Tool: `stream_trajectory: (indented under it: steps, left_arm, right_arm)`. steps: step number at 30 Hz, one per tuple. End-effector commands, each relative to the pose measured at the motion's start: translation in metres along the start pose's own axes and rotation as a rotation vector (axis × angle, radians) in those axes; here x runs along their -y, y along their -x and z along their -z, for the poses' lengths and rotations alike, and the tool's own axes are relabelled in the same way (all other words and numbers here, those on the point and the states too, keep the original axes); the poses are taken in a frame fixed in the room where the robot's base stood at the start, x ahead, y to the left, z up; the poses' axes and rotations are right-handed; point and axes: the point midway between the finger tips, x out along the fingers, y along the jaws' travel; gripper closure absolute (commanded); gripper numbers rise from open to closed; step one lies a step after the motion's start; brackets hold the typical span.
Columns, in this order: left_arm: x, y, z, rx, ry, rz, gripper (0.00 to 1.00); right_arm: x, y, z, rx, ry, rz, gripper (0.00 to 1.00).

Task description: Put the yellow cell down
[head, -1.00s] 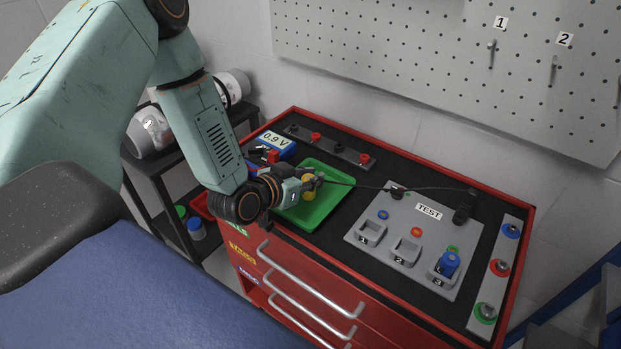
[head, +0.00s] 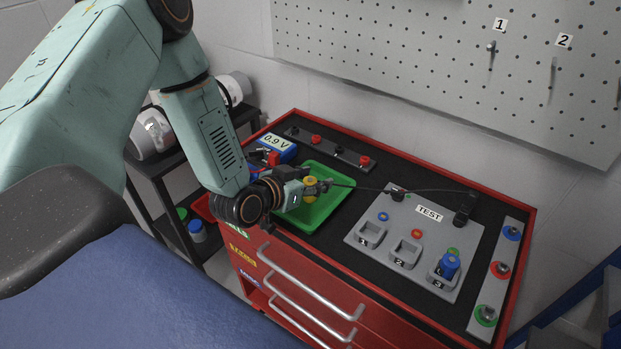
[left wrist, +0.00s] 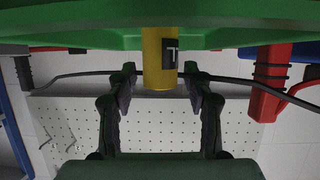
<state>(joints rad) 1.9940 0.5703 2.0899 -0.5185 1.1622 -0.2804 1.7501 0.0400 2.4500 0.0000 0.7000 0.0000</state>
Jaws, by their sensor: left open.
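The yellow cell (head: 310,183) is at the green tray (head: 325,212) on the cart top. In the left wrist view, the yellow cell (left wrist: 156,62) has a dark label with a white letter, and one end meets the green tray (left wrist: 70,34). My left gripper (head: 317,188) is over the tray, its fingers around the cell. In the left wrist view, its fingers (left wrist: 160,82) are open, one on each side of the cell, with small gaps. The head view partly hides the cell behind the gripper. My right gripper is not in view.
A blue 0.9 V meter (head: 278,146) stands behind the tray. The grey TEST board (head: 418,245) lies to the right, with a blue cell (head: 448,265) in slot 3. A thin dark cable (head: 420,190) runs from near the gripper toward the board's back.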

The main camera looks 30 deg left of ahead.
Motion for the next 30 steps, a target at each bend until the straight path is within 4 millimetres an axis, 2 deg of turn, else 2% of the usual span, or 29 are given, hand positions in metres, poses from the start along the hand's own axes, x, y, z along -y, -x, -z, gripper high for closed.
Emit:
stream_trajectory:
  steps: [5, 18, 30]
  left_arm:
    - [0.001, 0.008, 0.004, 0.002, 0.003, 0.001, 0.49]
    - [0.001, 0.069, 0.005, 0.001, 0.007, 0.003, 0.49]
    - [0.001, 0.114, 0.005, 0.002, 0.004, 0.001, 0.49]
  right_arm:
    - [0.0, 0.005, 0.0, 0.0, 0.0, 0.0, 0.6]
    - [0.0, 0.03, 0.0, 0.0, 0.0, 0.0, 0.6]
    - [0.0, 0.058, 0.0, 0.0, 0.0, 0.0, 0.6]
